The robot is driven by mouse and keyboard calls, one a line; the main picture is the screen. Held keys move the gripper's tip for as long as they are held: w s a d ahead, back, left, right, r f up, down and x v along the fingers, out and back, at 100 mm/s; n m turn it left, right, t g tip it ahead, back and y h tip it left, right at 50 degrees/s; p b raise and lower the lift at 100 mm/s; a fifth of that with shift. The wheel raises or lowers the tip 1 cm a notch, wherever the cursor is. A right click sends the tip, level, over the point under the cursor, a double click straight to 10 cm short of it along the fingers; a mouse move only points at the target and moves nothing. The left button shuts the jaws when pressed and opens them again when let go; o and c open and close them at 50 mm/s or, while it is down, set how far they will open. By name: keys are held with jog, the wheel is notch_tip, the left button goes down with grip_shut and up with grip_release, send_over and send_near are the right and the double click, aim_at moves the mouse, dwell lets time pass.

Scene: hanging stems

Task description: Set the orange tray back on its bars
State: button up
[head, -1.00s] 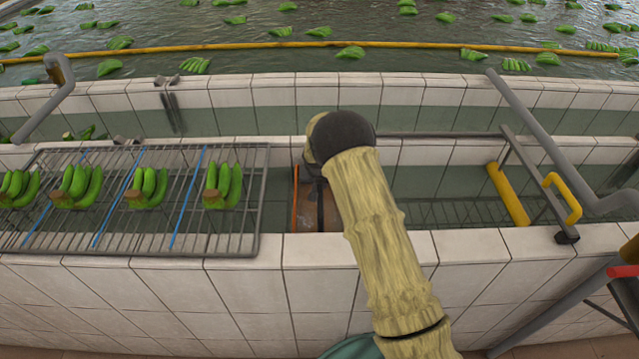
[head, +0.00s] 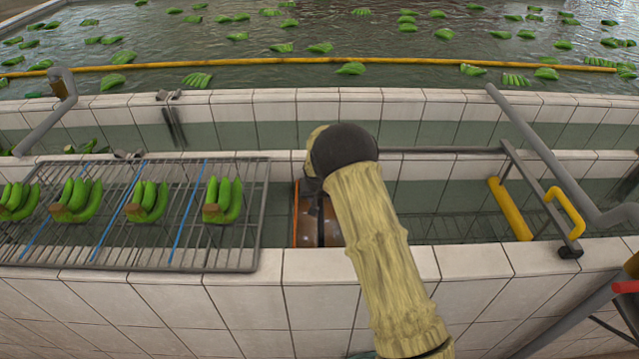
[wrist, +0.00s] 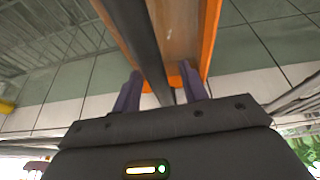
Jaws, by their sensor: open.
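The orange tray shows in the head view as an orange edge (head: 295,215) and a brown inner face, low in the trough behind the front tiled wall. My arm hides its right part. In the wrist view the tray (wrist: 207,40) has a brown floor and orange rim and runs away from my gripper. The gripper is hidden in the head view.
A wire rack (head: 240,235) with several green banana bunches (head: 222,200) covers the trough on the left. A yellow pad (head: 510,209), yellow handle (head: 565,211) and grey rail (head: 550,165) stand at right. White tiled walls (head: 350,262) bound the trough.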

jog(key=b+v, duration=0.3)
jog(key=v, duration=1.3)
jog(key=shift+w, duration=0.1)
jog(key=s+d, duration=0.5)
jog(key=s, duration=0.4)
jog(key=s+d+g, duration=0.1)
jog(key=s+d, duration=0.3)
jog(key=s, duration=0.6)
jog(key=s+d+g, duration=0.1)
jog(key=s+d, duration=0.4)
jog(key=s, duration=0.4)
jog(key=shift+s+d+r, duration=0.2)
jog(key=shift+d, duration=0.15)
